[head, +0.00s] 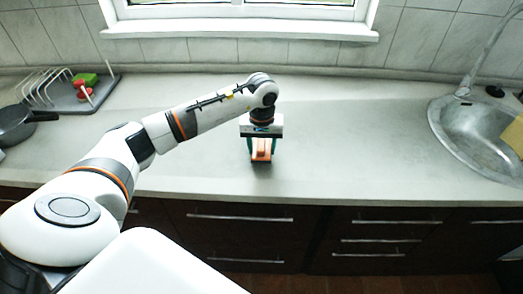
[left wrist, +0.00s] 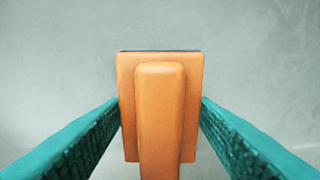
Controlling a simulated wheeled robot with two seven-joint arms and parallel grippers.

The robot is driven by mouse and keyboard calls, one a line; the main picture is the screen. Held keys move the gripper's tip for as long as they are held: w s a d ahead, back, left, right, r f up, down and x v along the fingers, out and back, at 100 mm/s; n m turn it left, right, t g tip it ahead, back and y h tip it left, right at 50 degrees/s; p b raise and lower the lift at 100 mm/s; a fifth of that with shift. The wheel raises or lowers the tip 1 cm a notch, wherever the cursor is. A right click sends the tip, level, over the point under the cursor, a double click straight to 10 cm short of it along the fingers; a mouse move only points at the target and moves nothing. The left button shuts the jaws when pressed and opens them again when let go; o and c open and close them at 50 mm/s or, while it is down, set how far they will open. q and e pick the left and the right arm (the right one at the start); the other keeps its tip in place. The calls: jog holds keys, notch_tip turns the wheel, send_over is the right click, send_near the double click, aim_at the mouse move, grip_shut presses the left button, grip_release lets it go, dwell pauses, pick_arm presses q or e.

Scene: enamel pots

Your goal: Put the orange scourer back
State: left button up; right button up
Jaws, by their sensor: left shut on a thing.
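The orange scourer (head: 262,146) is at the middle of the grey counter, below the window. It is a flat orange block with a raised rounded handle and a thin dark edge, seen from above in the left wrist view (left wrist: 160,92). My left gripper (head: 261,154) points down with its teal fingers on either side of the scourer, shut on it. In the left wrist view both fingers meet its side edges. I cannot tell for sure whether the scourer touches the counter. My right gripper is not in view.
At the left back, a grey tray (head: 108,82) with a wire rack holds a green sponge (head: 84,79) and a red item (head: 84,94). A dark pan (head: 14,124) sits at the left edge. The counter between is clear.

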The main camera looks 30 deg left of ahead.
aim_at(262, 153)
pick_arm(q)
notch_tip(262, 153, down, 2)
jog(key=shift+f, duration=0.2)
jog(key=shift+d+f, duration=0.1)
jog(key=shift+f, duration=0.25)
jog(key=o, duration=0.9)
jog(key=shift+o, duration=0.2)
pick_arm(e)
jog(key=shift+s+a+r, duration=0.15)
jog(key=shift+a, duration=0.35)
